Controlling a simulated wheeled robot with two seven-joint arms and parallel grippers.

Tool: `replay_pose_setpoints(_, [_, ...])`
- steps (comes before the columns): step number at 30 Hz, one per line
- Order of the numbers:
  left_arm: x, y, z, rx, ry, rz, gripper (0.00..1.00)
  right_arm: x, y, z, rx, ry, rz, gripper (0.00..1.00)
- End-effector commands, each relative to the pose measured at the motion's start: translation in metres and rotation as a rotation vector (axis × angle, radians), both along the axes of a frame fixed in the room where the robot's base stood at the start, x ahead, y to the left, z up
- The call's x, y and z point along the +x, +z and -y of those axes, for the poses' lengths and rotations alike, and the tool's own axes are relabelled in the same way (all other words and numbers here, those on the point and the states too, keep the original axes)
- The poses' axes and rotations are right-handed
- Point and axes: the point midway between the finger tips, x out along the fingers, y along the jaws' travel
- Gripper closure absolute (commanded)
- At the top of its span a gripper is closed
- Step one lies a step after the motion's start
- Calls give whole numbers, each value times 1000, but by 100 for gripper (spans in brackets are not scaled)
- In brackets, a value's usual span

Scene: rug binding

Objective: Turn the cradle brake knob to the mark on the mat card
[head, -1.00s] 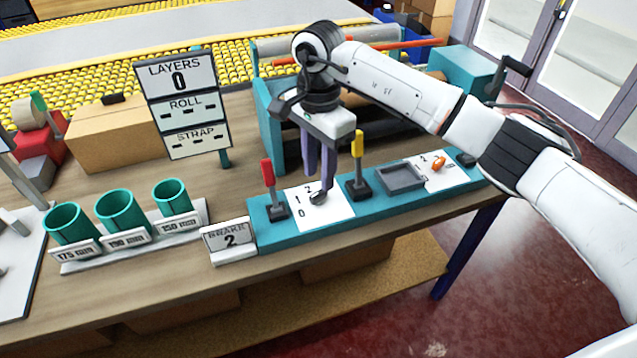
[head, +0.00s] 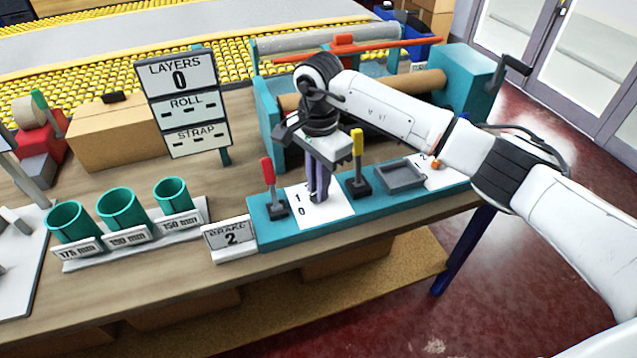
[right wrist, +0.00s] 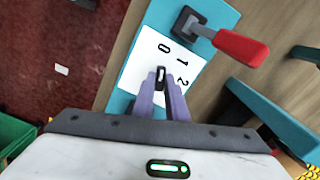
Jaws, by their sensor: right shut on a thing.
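The brake knob (right wrist: 160,74) is a small dark knob with a white line, on a white dial plate (right wrist: 150,50) printed 0, 1 and 2. In the right wrist view the line runs roughly up and down; which number it points to is hard to tell. My right gripper (right wrist: 161,88) is shut on the knob with its purple fingers pointing down. In the head view the right gripper (head: 319,196) mostly hides the knob, and the dial plate (head: 335,208) shows around it. The card (head: 231,238) reads BRAKE 2. My left gripper is out of view.
A red lever (head: 268,175) and a yellow lever (head: 357,150) flank the dial on the teal panel (head: 290,232). A grey tray (head: 401,176) lies to the right.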

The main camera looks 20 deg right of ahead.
Motion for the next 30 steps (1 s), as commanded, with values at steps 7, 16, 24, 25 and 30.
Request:
replay_pose_setpoints(7, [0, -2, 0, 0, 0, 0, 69, 0, 0, 0, 1, -45, 0, 100])
replay_pose_setpoints(16, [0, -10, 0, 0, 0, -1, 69, 0, -1, 0, -1, -242, 0, 100])
replay_pose_setpoints(24, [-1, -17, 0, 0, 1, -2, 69, 0, 0, 0, 1, -497, 1, 100])
replay_pose_setpoints(25, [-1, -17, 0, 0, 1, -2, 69, 0, 0, 0, 1, -525, 1, 100])
replay_pose_setpoints(30, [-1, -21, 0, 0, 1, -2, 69, 0, 0, 0, 1, -686, 0, 100])
